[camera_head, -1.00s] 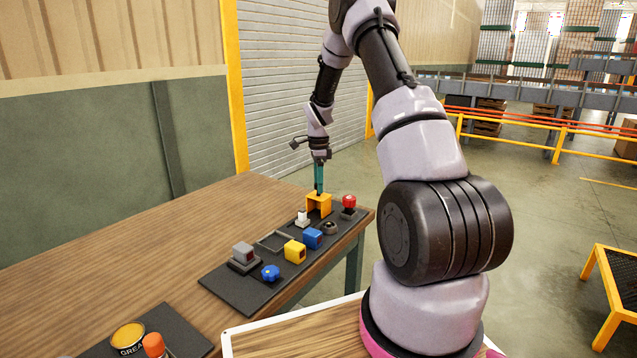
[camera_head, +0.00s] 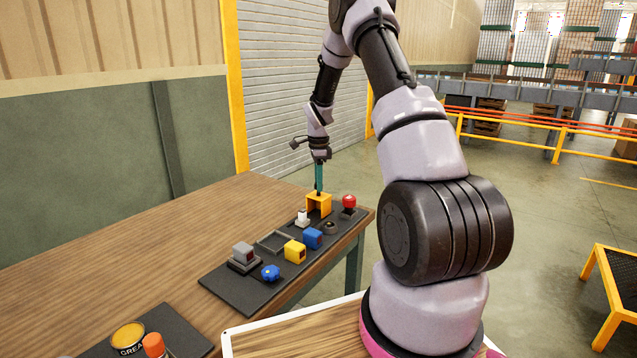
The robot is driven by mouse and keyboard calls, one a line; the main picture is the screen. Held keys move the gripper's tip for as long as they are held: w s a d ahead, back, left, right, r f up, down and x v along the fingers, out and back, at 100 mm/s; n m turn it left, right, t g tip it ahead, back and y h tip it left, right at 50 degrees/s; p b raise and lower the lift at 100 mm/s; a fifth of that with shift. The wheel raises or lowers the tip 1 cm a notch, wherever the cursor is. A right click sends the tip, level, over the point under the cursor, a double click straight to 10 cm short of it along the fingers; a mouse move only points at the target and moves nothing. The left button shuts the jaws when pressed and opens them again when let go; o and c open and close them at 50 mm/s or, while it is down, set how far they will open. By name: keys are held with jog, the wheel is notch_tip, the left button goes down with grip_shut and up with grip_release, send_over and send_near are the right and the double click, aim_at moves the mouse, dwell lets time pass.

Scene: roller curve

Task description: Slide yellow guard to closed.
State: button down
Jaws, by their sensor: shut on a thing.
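The yellow guard (camera_head: 320,204) is a small open-fronted yellow frame near the far end of the dark panel (camera_head: 226,290) on the wooden table. My gripper (camera_head: 318,190) points straight down, with its teal fingers at the top of the guard. It is shut on the guard's top part. The fingertips are small in this view, so the exact grip is hard to see. The inside of the guard looks empty.
On the panel stand a red button (camera_head: 349,201), a white switch (camera_head: 302,218), a dark round knob (camera_head: 330,227), blue (camera_head: 312,239) and yellow (camera_head: 294,251) blocks, an empty frame (camera_head: 275,242), a grey block (camera_head: 243,253) and a blue knob (camera_head: 270,273).

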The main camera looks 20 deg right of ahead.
dwell(0.8)
jog(key=s+a, duration=0.1)
jog(key=a, duration=0.1)
jog(key=s+a, duration=0.2)
jog(key=a, duration=0.1)
jog(key=s+a, duration=0.2)
jog(key=a, duration=0.1)
jog(key=shift+s, duration=0.1)
jog(key=c, duration=0.5)
grip_release()
jog(key=shift+r, duration=0.1)
jog(key=shift+r, duration=0.3)
notch_tip(320, 180, up, 10)
jog(key=shift+r, duration=0.1)
